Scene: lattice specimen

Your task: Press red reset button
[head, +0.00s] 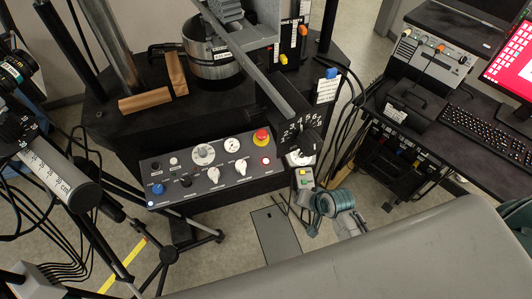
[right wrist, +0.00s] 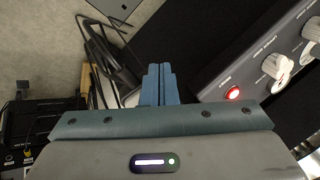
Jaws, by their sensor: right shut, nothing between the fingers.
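The red reset button (head: 265,160) is a small lit red button with a pale ring, at the right end of the grey control panel (head: 222,181) in the head view. It glows red in the right wrist view (right wrist: 233,94), right of my fingers. My right gripper (head: 324,204) is teal and hangs in the head view to the right of and below the panel, apart from the button. In the right wrist view its fingers (right wrist: 160,84) are together and empty. My left gripper is not in view.
A red mushroom knob on a yellow base (head: 262,136) sits just above the button. White knobs (head: 213,174) are to its left. A keyboard desk (head: 440,118) stands at right.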

